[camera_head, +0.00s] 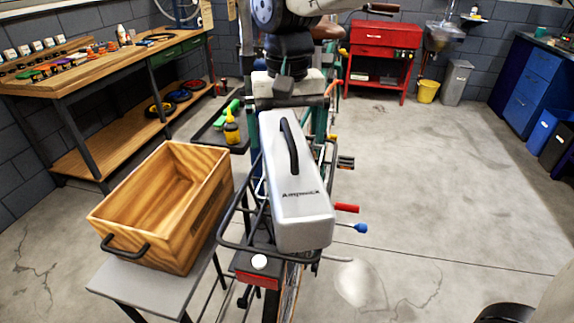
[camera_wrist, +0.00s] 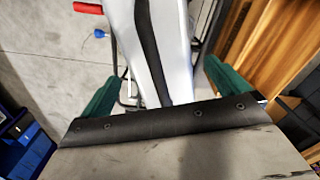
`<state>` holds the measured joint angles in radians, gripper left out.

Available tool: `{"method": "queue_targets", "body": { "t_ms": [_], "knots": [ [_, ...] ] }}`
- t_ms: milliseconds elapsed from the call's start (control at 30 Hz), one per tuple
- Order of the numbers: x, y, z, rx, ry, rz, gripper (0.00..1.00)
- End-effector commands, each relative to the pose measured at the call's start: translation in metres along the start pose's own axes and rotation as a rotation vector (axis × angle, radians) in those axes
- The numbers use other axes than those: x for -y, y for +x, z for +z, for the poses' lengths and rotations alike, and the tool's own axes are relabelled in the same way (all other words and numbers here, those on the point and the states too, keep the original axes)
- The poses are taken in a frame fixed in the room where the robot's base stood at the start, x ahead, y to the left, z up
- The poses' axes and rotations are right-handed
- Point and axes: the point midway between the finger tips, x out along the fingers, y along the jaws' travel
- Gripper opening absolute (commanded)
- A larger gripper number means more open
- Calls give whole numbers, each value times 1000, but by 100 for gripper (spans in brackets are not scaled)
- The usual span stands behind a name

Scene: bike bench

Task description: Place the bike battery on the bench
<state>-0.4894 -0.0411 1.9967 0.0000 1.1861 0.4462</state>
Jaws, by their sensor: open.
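The bike battery (camera_head: 303,205) is a silver-white case with a black handle on top. It lies on the rear rack (camera_head: 228,243) of the bike. My gripper (camera_head: 292,135) is over the battery's far end. In the wrist view the green fingers of my gripper (camera_wrist: 166,72) are apart, one on each side of the battery (camera_wrist: 178,35). The handle runs between them; contact cannot be told. The wooden workbench (camera_head: 100,80) stands at the left, with paints and tools on top.
A wooden crate (camera_head: 190,215) stands on a small grey table (camera_head: 150,290) just left of the bike. A yellow bottle (camera_head: 231,128) stands on a dark tray behind it. A red tool cart (camera_head: 380,45) is at the back.

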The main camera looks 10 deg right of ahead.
Motion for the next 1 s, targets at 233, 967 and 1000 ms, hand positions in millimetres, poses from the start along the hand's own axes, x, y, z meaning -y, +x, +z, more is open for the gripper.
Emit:
{"method": "queue_targets", "body": {
  "t_ms": [233,967,1000],
  "knots": [
    [0,37,7,3,0,2,100],
    [0,42,5,-6,0,-3,9],
    [0,42,5,-6,0,-3,9]
  ]
}}
